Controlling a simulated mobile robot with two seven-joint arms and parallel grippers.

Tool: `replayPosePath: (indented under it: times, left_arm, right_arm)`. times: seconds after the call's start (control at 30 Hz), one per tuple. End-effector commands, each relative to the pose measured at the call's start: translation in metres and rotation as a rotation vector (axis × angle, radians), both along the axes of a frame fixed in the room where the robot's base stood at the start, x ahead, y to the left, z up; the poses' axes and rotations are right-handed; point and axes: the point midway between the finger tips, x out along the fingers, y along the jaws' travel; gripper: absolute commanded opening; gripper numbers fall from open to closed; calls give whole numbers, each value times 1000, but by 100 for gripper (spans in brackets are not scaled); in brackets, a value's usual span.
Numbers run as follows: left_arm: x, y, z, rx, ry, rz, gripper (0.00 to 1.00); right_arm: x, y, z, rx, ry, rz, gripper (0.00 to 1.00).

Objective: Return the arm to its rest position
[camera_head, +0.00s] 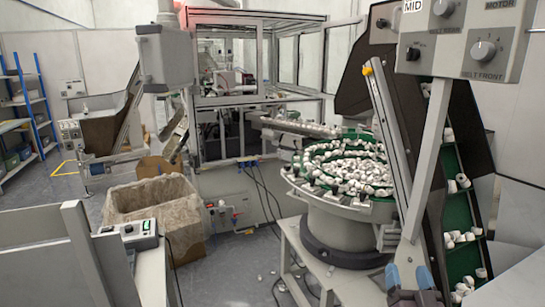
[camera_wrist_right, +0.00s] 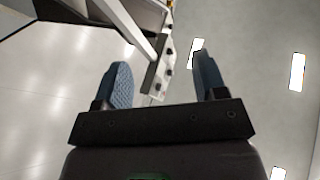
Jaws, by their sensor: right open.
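My right gripper (camera_head: 409,274) is at the bottom right of the head view, with its two blue fingers pointing up. It is in front of the bowl feeder's stand and beside the green conveyor. In the right wrist view, the gripper (camera_wrist_right: 163,80) has its fingers spread wide apart with nothing between them. My left gripper is not in view.
A round bowl feeder (camera_head: 338,230) full of white caps stands right of centre. An inclined green conveyor (camera_head: 462,215) carries caps at the right, below a control box (camera_head: 465,40). A carton with a liner (camera_head: 150,200) stands at the left. The floor (camera_head: 225,270) between them is mostly clear.

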Motion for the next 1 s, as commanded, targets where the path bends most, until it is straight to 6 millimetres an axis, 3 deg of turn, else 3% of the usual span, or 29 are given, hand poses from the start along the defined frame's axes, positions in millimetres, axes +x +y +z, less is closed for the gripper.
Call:
replayPosePath:
  times: [0.03,0.17,0.3,0.5,0.7,1.0]
  left_arm:
    - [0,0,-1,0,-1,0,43]
    - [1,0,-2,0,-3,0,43]
    - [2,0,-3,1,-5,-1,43]
    - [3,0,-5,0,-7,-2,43]
    - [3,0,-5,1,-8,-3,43]
    - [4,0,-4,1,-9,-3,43]
  right_arm:
    - [-15,2,-30,-28,84,15,65]
    - [-55,8,-96,-91,300,52,65]
    - [-109,12,-163,-141,537,74,65]
    - [-185,13,-230,-188,814,77,65]
    - [-223,13,-256,-208,942,68,65]
    - [-227,12,-258,-210,956,67,65]
